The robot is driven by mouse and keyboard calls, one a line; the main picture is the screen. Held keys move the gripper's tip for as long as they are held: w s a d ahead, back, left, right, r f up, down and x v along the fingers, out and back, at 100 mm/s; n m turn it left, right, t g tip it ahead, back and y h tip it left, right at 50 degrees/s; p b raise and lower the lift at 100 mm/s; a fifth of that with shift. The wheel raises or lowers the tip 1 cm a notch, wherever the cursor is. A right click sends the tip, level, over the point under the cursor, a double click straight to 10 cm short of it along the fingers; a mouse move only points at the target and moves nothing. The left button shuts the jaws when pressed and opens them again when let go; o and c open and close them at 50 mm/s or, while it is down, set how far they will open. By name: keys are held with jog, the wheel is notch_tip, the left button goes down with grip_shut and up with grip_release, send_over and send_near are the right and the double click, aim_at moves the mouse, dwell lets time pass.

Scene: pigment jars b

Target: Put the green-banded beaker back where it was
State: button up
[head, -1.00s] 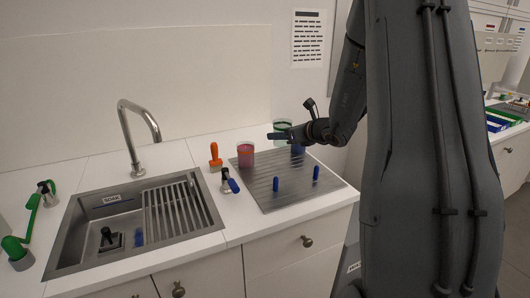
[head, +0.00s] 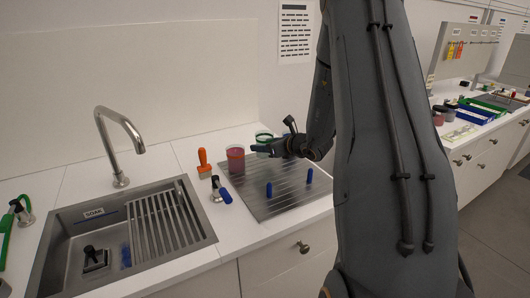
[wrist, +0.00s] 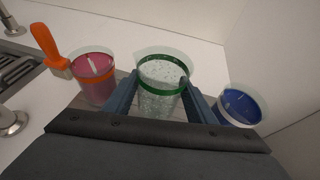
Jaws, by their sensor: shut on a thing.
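The green-banded beaker (wrist: 160,103) is clear glass with bubbly or speckled contents. It is between the fingers of my gripper (wrist: 158,100), which is shut on it. In the head view, the beaker (head: 263,137) shows behind my gripper (head: 258,148), over the back of the ribbed metal drainboard (head: 258,200). I cannot tell whether its base touches the board. An orange-banded beaker with pink-red contents (head: 235,159) stands just left; it also shows in the wrist view (wrist: 93,80).
Two blue pegs (head: 269,190) rise from the drainboard's front part. An orange-handled tool (head: 204,163) and a blue-handled item (head: 222,193) are left of the board. The sink (head: 125,240) and tap (head: 115,145) are further left. The wall is close behind.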

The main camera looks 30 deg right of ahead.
jog(key=shift+f+p, duration=0.4)
jog(key=shift+f, duration=1.2)
jog(key=shift+f, duration=0.15)
jog(key=o, duration=1.3)
jog(key=shift+s+d+r, duration=0.1)
jog(key=shift+s+r, duration=0.1)
jog(key=shift+r, duration=0.1)
jog(key=b+v, duration=0.2)
jog(key=v, duration=0.9)
jog(key=shift+s+b, duration=0.3)
jog(key=shift+b, duration=0.1)
